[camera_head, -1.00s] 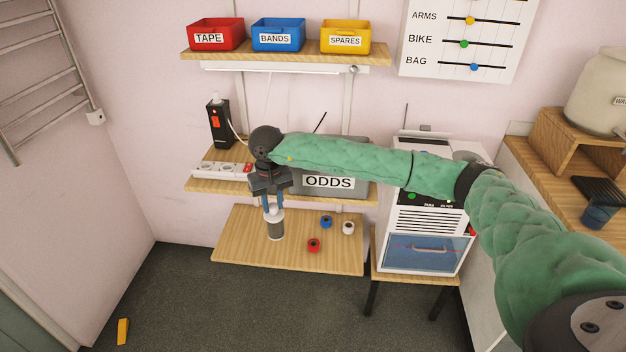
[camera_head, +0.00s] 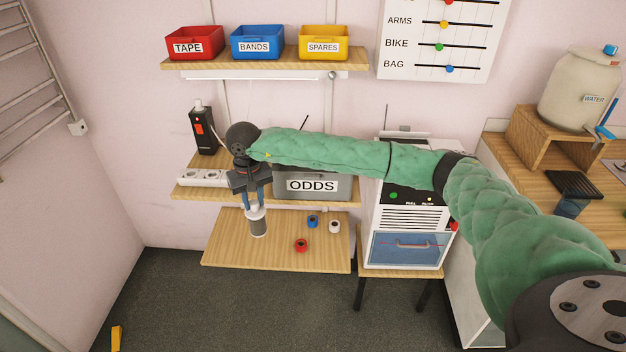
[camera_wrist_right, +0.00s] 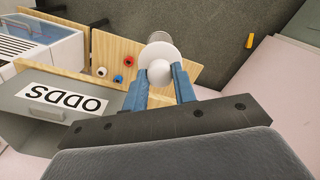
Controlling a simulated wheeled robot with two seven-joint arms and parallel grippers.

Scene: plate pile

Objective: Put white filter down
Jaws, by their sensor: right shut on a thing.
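The white filter (camera_head: 257,223) is a small upright cylinder with a white top and a grey body, over the left-middle part of the low wooden shelf (camera_head: 225,255). My right gripper (camera_head: 255,201) points down from above and is shut on its top with blue fingers. In the right wrist view, the filter's round white top (camera_wrist_right: 159,70) sits between the two blue fingertips (camera_wrist_right: 158,84). I cannot tell whether its base touches the shelf. My left gripper is not in view.
Red (camera_head: 300,245), blue (camera_head: 312,221) and white (camera_head: 335,226) rolls lie right of the filter. A grey ODDS bin (camera_head: 330,187) and a power strip (camera_head: 203,178) are on the shelf above. The low shelf's front left is clear.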

